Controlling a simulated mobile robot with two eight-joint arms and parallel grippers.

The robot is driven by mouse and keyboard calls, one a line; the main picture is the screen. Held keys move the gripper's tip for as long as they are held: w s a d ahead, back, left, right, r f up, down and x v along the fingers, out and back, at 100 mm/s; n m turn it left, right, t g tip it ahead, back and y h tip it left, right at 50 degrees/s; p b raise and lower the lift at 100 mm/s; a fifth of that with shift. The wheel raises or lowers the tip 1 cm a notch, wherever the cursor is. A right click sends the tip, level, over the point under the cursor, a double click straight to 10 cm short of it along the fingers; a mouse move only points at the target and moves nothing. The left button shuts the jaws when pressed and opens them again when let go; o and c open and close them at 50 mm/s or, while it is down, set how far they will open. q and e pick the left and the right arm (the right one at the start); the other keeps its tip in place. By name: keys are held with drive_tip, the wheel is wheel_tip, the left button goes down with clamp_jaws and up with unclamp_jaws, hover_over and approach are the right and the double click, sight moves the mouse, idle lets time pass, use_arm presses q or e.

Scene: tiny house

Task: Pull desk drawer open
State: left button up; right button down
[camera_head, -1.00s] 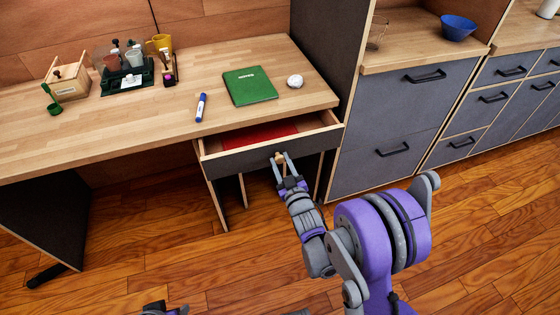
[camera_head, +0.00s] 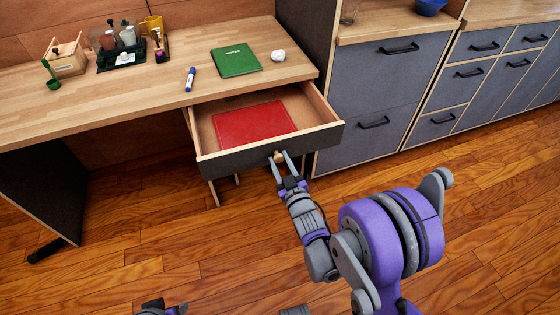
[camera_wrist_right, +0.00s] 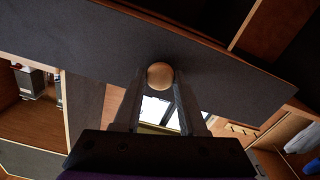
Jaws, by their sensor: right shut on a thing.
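The desk drawer (camera_head: 270,148) stands well out from under the wooden desk top (camera_head: 120,98). It has a dark grey front with light wood edges. A red folder or book (camera_head: 254,124) lies flat inside it. My right gripper (camera_head: 281,160) is shut on the round wooden knob (camera_wrist_right: 160,75) at the middle of the drawer front. In the right wrist view the two fingers of the right gripper (camera_wrist_right: 158,90) sit on either side of the knob.
On the desk are a green book (camera_head: 236,60), a blue marker (camera_head: 190,79), a white round object (camera_head: 278,56), a dark organizer (camera_head: 122,60) and a wooden box (camera_head: 68,57). Grey cabinets (camera_head: 375,90) stand to the right. The wooden floor in front is clear.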

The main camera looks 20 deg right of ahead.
idle(0.3)
drive_tip(key=shift+c, duration=2.3)
unclamp_jaws()
drive_tip(key=shift+s, duration=0.1)
drive_tip(key=s+b, duration=0.1)
drive_tip(key=s, duration=0.9)
drive_tip(key=shift+s+d, duration=0.2)
drive_tip(key=shift+s, duration=0.1)
